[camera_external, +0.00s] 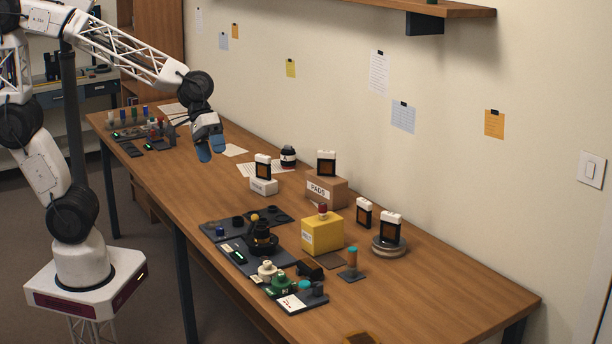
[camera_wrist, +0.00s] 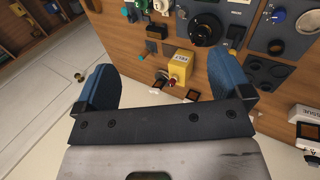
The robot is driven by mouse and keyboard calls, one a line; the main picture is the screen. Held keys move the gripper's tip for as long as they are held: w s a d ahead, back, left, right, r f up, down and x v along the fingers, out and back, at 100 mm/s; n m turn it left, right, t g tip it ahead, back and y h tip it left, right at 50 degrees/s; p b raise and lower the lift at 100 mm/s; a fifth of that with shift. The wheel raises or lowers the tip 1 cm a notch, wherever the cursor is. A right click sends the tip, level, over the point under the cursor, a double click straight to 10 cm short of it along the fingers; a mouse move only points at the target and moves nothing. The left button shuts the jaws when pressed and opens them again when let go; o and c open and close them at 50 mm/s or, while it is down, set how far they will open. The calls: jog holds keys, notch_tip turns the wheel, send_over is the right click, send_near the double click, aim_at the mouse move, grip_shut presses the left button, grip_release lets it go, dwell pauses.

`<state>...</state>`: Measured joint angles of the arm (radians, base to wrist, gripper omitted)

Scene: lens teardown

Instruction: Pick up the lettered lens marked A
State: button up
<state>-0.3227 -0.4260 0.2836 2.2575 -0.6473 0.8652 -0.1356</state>
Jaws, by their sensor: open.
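Several white-topped framed pieces with amber panes look like the lettered lenses; no letter is legible, so I cannot tell which is A. One framed piece (camera_external: 263,167) stands on a white box, another (camera_external: 326,163) on the PADS box. A third framed piece (camera_external: 364,212) stands on the bare table, and a fourth (camera_external: 390,228) on a round grey stand. My gripper (camera_external: 211,149) is open and empty, in the air left of them all. Its blue fingers are spread in the wrist view (camera_wrist: 156,75), with small dark framed pieces beyond.
A yellow box (camera_external: 322,234) with a red knob stands mid-table. The cardboard PADS box (camera_external: 328,190) and white box (camera_external: 264,187) are behind it. Dark trays with a black round device (camera_external: 262,241) and small parts line the front edge.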

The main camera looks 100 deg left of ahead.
jog(key=w+a+f+n+t, duration=0.25)
jog(key=w+a+n, duration=0.35)
jog(key=a, duration=0.6)
jog(key=w+a+f+n+t, duration=0.25)
jog(key=w+a+n, duration=0.4)
jog(key=a, duration=0.55)
jog(key=n+t+y, duration=0.3)
jog(key=n+y, duration=0.5)
jog(key=n, duration=0.5)
send_near(283, 153)
jog(key=w+d+r, duration=0.3)
jog(key=w+d, duration=0.5)
jog(key=w+d+r, duration=0.4)
jog(key=w+d, duration=0.3)
jog(key=w, duration=0.1)
jog(key=s+a+f+n+y, duration=0.1)
jog(key=s+a+f+n, duration=0.1)
jog(key=s+a+f, duration=0.1)
jog(key=s+a+f+n+g+y, duration=0.1)
jog(key=s+a+f+n+y, duration=0.1)
jog(key=a, duration=0.5)
jog(key=s+a+f+n+y, duration=0.1)
jog(key=s+a+f+n, duration=0.3)
jog(key=s+a, duration=0.1)
jog(key=shift+s+a+f, duration=0.1)
jog(key=shift+s+f, duration=0.05)
jog(key=shift+s, duration=0.25)
jog(key=shift+s+a+f, duration=0.1)
jog(key=shift+s+f, duration=0.05)
jog(key=shift+s, duration=0.25)
